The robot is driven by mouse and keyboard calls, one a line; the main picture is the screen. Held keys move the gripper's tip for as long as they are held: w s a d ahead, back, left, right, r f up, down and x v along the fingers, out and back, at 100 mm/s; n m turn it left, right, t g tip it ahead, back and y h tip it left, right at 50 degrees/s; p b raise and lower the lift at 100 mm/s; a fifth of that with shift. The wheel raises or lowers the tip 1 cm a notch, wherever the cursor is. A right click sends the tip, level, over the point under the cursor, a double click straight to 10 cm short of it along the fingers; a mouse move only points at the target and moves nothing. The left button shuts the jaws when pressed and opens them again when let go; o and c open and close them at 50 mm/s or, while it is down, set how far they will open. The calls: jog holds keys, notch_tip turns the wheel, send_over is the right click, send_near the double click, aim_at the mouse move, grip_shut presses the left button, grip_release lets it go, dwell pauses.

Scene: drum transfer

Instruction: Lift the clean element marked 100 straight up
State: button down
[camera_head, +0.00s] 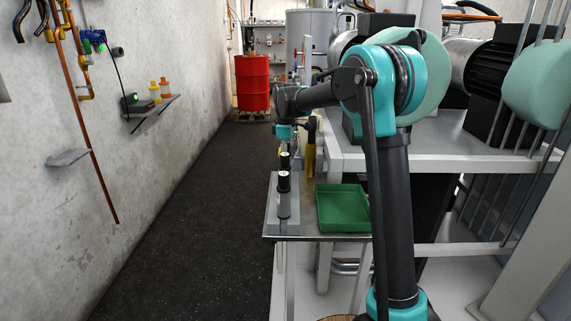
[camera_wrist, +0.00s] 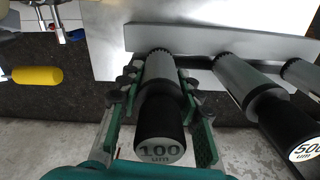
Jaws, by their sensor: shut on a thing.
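The element marked 100 um (camera_wrist: 160,125) shows in the wrist view as a grey cylinder with a black cap and a pale, labelled end. My gripper (camera_wrist: 158,88) has its green fingers on both sides of it and is shut on it. The element's far end lies near a metal bar; I cannot tell whether it touches its support. In the head view my gripper is mostly hidden beyond the arm, so I cannot make out the held element there.
An element marked 500 (camera_wrist: 285,125) stands close on the right, with another grey cylinder (camera_wrist: 300,76) past it. A yellow cylinder (camera_wrist: 37,76) lies left. In the head view, a green tray (camera_head: 342,208) sits on the bench beside a dark-capped element (camera_head: 283,201). A red drum (camera_head: 252,82) stands beyond.

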jog(key=shift+r, duration=0.15)
notch_tip(320, 180, up, 19)
jog(key=shift+f, duration=7.7)
